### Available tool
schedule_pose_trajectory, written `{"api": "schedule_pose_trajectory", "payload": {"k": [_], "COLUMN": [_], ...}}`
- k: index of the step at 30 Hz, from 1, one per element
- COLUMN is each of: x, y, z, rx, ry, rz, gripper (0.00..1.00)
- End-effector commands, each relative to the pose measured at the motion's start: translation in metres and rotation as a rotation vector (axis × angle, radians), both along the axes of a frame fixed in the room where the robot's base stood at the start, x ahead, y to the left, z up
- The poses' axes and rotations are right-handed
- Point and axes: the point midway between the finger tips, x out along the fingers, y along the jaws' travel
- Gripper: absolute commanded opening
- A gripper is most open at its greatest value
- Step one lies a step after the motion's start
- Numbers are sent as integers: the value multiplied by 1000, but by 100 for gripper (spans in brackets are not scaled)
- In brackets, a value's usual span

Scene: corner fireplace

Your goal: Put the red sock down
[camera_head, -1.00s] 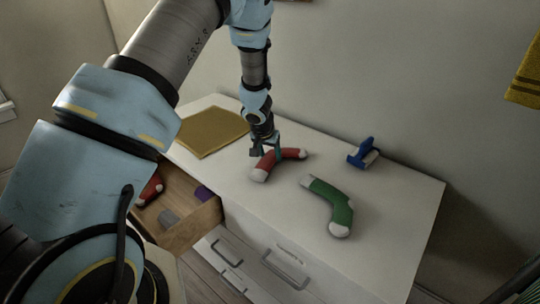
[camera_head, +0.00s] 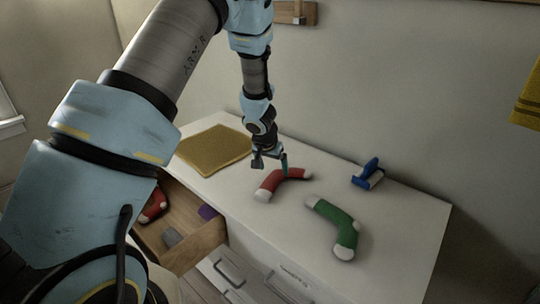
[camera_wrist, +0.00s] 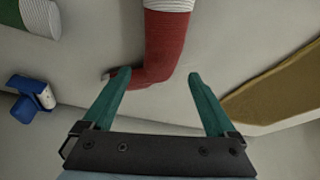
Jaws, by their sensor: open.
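A red sock (camera_head: 278,183) with white ends lies on the white cabinet top (camera_head: 235,198), between the mustard cloth and the green sock. My gripper (camera_head: 270,160) is just above and behind it. In the wrist view the two teal fingers of my gripper (camera_wrist: 152,80) are spread wide. The red sock (camera_wrist: 165,45) shows beyond and between them, and nothing is held. A small part at the sock's left end is partly behind the left finger.
A green sock (camera_head: 332,222) lies to the right, with a blue-and-white object (camera_head: 368,175) behind it. A mustard cloth (camera_head: 213,148) lies at the left. An open drawer (camera_head: 190,245) holds another red sock (camera_head: 153,204), a grey item and a purple item.

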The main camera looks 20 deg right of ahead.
Motion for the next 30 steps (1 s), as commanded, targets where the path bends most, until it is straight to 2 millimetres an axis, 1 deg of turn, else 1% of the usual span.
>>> {"api": "schedule_pose_trajectory", "payload": {"k": [1,3,6,9,14,20,22,23,26,27,29,30], "x": [-3,-7,-12,-17,-20,-21,-20,-19,-19,-20,-27,-34], "y": [3,7,12,16,21,23,31,37,74,96,132,157], "z": [15,29,47,60,71,74,78,81,100,110,126,136], "rx": [-1,-1,-1,0,0,0,-4,-8,-26,-33,-40,-38], "ry": [-2,-2,-2,-2,0,1,9,16,58,80,116,141], "rz": [-1,-2,-2,-3,-1,2,18,31,105,147,219,268], "gripper": [92,92,92,92,92,92,92,92,92,92,92,92]}}
